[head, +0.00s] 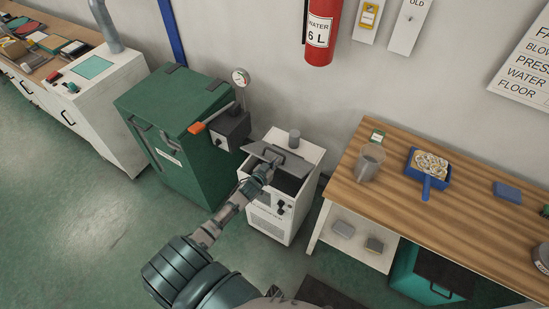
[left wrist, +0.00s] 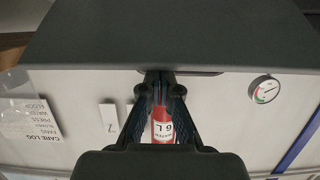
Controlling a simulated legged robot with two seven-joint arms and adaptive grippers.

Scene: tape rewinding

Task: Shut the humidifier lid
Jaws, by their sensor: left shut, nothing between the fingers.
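The humidifier (head: 269,220) is a white cabinet against the wall, beside the green cabinet. Its grey lid (head: 293,163) is tilted up, and the dark opening (head: 288,184) shows below it. My left gripper (head: 264,168) is at the near left edge of the lid, its fingers shut and empty. In the left wrist view the fingertips (left wrist: 160,78) reach the edge of a wide dark panel, which looks like the lid (left wrist: 180,35). I cannot tell whether they touch it.
The green cabinet (head: 175,120) with a gauge (head: 240,77) stands left of the humidifier. A wooden bench (head: 470,215) with a jug (head: 370,162) and a blue dustpan (head: 429,170) stands right. The red extinguisher (head: 321,30) hangs behind. Open floor (head: 110,235) lies front left.

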